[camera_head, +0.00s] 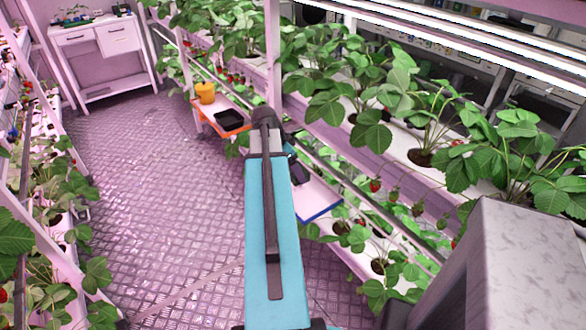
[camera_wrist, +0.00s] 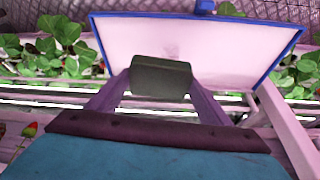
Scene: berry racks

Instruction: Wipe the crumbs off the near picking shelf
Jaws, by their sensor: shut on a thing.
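The near picking shelf (camera_wrist: 215,40) is a white board with a blue rim in the wrist view. It also shows in the head view (camera_head: 318,197), partly hidden behind my arm. My gripper (camera_wrist: 160,84) is shut on a dark grey block (camera_wrist: 160,70), which looks like a sponge or wiping pad. The block appears over the shelf's lower part in the wrist view; I cannot tell whether it touches the surface. A faint smudge shows on the shelf above the block, but I cannot make out separate crumbs.
Strawberry racks (camera_head: 345,140) run along the right, with leaves and berries close to the shelf. The aisle floor (camera_head: 160,190) on the left is clear.

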